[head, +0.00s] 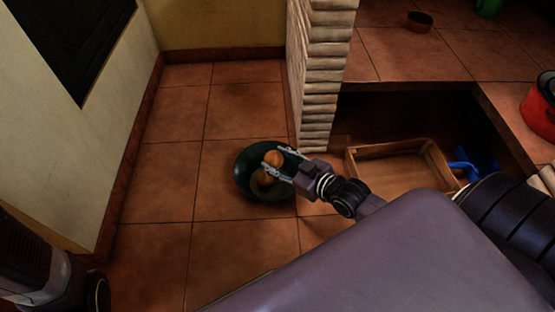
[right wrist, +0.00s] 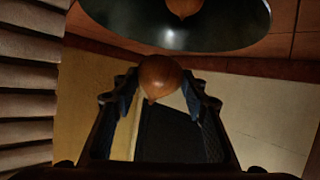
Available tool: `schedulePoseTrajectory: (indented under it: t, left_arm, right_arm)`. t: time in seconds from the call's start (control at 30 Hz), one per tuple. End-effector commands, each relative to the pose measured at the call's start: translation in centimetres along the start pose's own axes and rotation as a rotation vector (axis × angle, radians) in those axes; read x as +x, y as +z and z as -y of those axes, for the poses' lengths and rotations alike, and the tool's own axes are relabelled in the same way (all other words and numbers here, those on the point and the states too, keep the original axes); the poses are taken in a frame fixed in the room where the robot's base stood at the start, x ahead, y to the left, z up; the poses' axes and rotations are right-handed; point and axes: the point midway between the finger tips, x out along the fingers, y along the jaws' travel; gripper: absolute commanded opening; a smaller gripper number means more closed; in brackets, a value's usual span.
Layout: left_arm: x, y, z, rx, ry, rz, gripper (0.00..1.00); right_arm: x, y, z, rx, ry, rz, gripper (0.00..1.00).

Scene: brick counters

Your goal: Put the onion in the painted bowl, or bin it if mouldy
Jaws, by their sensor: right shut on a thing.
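The onion (head: 274,158), round and orange-brown, is between the fingertips of my right gripper (head: 272,161), which is shut on it. In the right wrist view the onion (right wrist: 160,77) sits between the fingers of the right gripper (right wrist: 160,88), and no mould shows on the visible side. A dark green, glossy round vessel (head: 247,188) stands on the floor around and below the onion in the head view. I cannot tell if it is the bowl or the bin. A second onion-like shape (head: 263,179) shows in it, perhaps a reflection. My left gripper is out of view.
A brick pillar (head: 324,80) rises close behind the right gripper. A wooden tray (head: 396,172) and a blue object (head: 476,160) are under the tiled counter (head: 410,60). A small bowl (head: 420,22) and a red pot (head: 540,108) are on the counter. Floor left of the vessel is clear.

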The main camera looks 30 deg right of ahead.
Motion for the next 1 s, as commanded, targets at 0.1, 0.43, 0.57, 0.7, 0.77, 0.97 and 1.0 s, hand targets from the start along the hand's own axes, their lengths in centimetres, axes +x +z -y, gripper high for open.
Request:
schedulePoseTrajectory:
  t: [0.1, 0.43, 0.57, 0.7, 0.77, 0.97, 1.0]
  left_arm:
    - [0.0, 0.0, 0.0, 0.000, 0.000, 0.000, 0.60]
    - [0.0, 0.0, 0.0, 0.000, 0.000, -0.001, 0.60]
    - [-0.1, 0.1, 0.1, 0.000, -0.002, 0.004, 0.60]
    - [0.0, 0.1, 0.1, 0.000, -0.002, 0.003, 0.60]
    - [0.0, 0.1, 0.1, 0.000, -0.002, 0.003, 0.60]
    - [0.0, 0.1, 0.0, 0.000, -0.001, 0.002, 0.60]
    - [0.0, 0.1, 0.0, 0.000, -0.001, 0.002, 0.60]
  right_arm:
    - [0.0, -0.1, 0.0, 0.000, 0.000, -0.001, 0.46]
    - [0.0, 0.0, 0.0, 0.000, 0.000, 0.000, 0.61]
    - [-0.2, 0.1, 0.0, 0.000, 0.000, 0.001, 0.61]
    - [-1.3, 0.2, 0.1, 0.000, -0.001, 0.002, 0.61]
    - [-2.2, 0.2, 0.0, 0.000, -0.001, 0.003, 0.61]
    - [-5.8, 0.2, 0.1, -0.001, -0.001, 0.004, 0.61]
    - [-6.5, 0.1, 0.1, -0.001, -0.002, 0.004, 0.61]
